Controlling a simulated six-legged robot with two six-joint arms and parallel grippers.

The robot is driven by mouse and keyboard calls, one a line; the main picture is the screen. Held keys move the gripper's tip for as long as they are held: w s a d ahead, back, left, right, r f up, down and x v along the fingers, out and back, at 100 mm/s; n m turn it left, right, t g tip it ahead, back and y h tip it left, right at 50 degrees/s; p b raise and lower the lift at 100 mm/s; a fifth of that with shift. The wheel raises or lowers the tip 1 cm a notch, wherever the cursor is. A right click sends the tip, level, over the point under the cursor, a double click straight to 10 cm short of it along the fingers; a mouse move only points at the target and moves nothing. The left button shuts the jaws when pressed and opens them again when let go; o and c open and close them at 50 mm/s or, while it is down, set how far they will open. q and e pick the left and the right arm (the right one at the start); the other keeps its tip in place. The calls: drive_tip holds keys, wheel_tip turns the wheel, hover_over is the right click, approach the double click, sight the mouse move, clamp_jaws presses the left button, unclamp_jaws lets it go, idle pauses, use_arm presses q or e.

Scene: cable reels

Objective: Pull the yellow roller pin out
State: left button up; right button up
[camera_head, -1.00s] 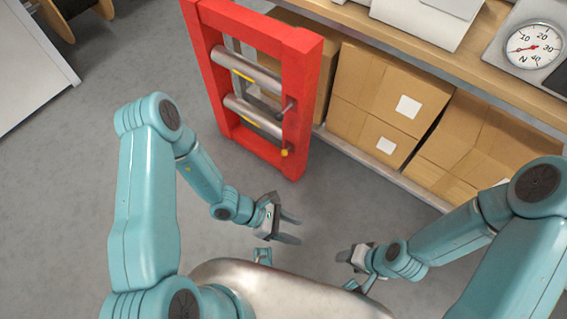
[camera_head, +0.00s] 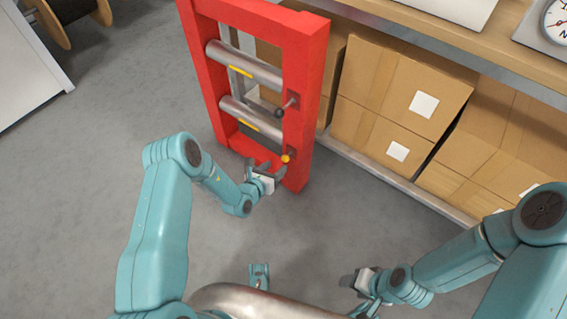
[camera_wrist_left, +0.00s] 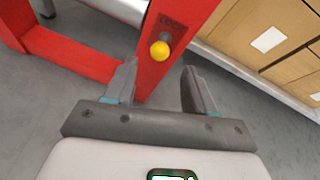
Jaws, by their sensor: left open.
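The yellow roller pin (camera_head: 286,159) shows as a small round yellow knob on the right post of the red frame (camera_head: 306,95), below a dark-knobbed pin (camera_head: 279,112). In the left wrist view the yellow knob (camera_wrist_left: 160,50) is ahead of the fingers, roughly between their lines, and not touched. The rest of the pin is hidden. My left gripper (camera_head: 265,166) is open and empty, just in front of the red frame; its two fingers (camera_wrist_left: 160,82) stand apart in the wrist view. My right gripper (camera_head: 354,281) is low near my body, its jaws unclear.
The red frame holds two metal rollers (camera_head: 244,64) with yellow marks. Cardboard boxes (camera_head: 400,85) fill the shelf under the wooden bench (camera_head: 395,38) at right. A cable reel (camera_head: 75,15) and white cabinet (camera_head: 28,60) stand at upper left. The grey floor between is clear.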

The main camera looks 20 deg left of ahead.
sight(283, 160)
use_arm(q)
drive_tip(key=b+x, duration=0.2)
drive_tip(key=x, duration=0.4)
drive_tip(key=shift+w+d+f, duration=0.1)
drive_tip(key=shift+f, duration=0.05)
drive_tip(key=shift+w, duration=0.4)
clamp_jaws()
